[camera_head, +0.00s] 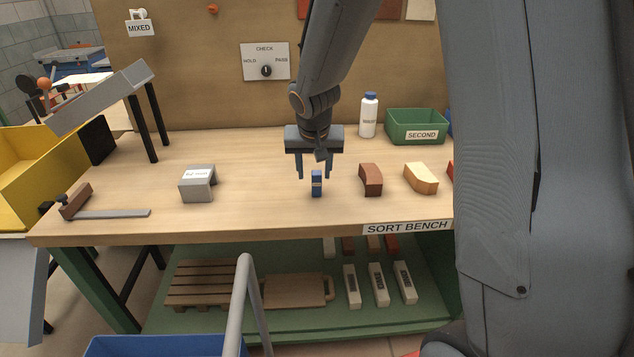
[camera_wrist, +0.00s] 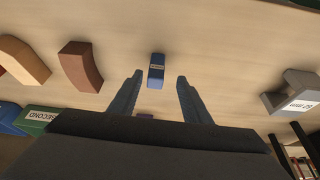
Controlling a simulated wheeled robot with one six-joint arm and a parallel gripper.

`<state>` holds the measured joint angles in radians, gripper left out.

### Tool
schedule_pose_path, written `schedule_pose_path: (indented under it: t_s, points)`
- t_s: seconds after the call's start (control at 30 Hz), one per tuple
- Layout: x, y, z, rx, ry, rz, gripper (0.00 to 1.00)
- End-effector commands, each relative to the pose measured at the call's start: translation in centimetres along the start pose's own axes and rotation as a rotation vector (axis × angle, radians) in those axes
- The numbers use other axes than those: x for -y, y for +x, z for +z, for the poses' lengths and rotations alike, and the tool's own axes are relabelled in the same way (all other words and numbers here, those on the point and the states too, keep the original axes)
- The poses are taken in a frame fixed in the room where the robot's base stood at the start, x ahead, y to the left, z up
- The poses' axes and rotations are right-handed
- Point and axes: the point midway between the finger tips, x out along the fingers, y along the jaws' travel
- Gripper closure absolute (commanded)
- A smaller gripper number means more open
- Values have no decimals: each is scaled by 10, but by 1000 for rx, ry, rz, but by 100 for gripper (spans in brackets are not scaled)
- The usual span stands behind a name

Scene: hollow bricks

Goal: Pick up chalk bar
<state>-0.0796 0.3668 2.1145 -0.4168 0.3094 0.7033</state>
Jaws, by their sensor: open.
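In the head view the bar shows between and slightly below the fingertips. In the wrist view the open fingers (camera_wrist: 159,78) lie either side of the bar's line, with clear gaps. I see no contact with the bar.
A brown brick (camera_head: 371,180) and a tan brick (camera_head: 420,178) stand right of the bar. A grey block (camera_head: 198,183) is to the left. A green SECOND bin (camera_head: 416,127) and a white bottle (camera_head: 368,115) stand behind. The bench (camera_head: 256,205) is clear around the bar.

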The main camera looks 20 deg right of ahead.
Motion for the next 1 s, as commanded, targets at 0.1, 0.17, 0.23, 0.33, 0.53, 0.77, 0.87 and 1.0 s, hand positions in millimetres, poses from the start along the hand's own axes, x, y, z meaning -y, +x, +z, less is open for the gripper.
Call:
schedule_pose_path:
  t_s: [0.1,0.17,0.23,0.33,0.53,0.77,0.87,1.0]
  points:
    - [-2,10,0,3,1,1,56]
    - [-3,14,0,3,2,2,56]
    - [-5,21,0,4,3,2,56]
    - [-7,34,-1,5,4,3,56]
    - [-8,56,-2,3,3,2,56]
    - [-7,62,-2,2,3,1,56]
    - [-7,61,-2,2,3,1,56]
    - [-7,61,-2,2,3,1,80]
